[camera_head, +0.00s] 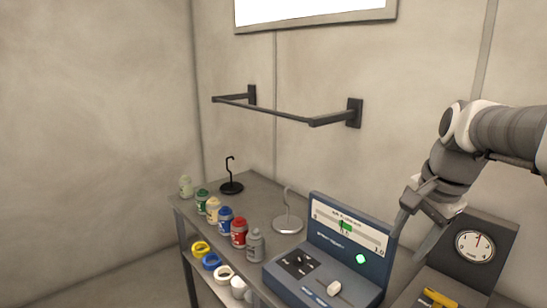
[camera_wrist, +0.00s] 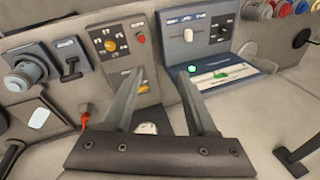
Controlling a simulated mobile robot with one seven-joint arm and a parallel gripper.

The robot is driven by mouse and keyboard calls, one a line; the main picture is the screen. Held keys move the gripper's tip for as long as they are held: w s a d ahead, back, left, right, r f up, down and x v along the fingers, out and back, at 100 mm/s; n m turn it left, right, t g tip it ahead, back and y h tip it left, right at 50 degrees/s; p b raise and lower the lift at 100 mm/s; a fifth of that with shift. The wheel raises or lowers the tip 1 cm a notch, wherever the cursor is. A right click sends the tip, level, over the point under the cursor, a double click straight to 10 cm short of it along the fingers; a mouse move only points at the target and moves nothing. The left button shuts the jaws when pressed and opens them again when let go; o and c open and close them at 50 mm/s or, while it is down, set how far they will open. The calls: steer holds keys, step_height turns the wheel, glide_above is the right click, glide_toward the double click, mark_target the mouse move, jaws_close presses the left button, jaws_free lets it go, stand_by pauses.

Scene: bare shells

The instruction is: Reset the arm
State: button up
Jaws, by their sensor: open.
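My gripper (camera_head: 409,240) hangs at the right of the head view, fingers pointing down, in front of the wall and beside the blue control panel (camera_head: 350,238). In the wrist view my gripper (camera_wrist: 161,78) shows two fingers spread apart with nothing between them. It is open and empty. The blue panel also shows in the wrist view (camera_wrist: 190,54), ahead and to the right of the fingers. A grey panel (camera_wrist: 118,45) with a yellow knob and a red button lies ahead and to the left. The fingers appear apart from both panels.
A grey table (camera_head: 265,183) carries several coloured bottles (camera_head: 225,219) and two hook stands, black (camera_head: 231,184) and silver (camera_head: 288,222). A dial gauge (camera_head: 475,246) stands right of my gripper. A dark rail (camera_head: 265,108) juts from the wall. Coloured rings (camera_head: 211,261) lie on a lower shelf.

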steer(key=s+a+f+n+t, duration=0.1)
steer(key=s+a+f+n, duration=0.1)
steer(key=s+a+n, duration=0.3)
steer(key=s+a+f+n+t, duration=0.1)
steer(key=s+a+f+n, duration=0.1)
steer(key=s+a+n, duration=0.3)
steer(key=s+n, duration=0.2)
steer(key=s, duration=0.2)
steer(key=shift+s+a+f+n+h, duration=0.15)
steer(key=shift+s+f+n+h, duration=0.15)
steer(key=shift+n, duration=0.1)
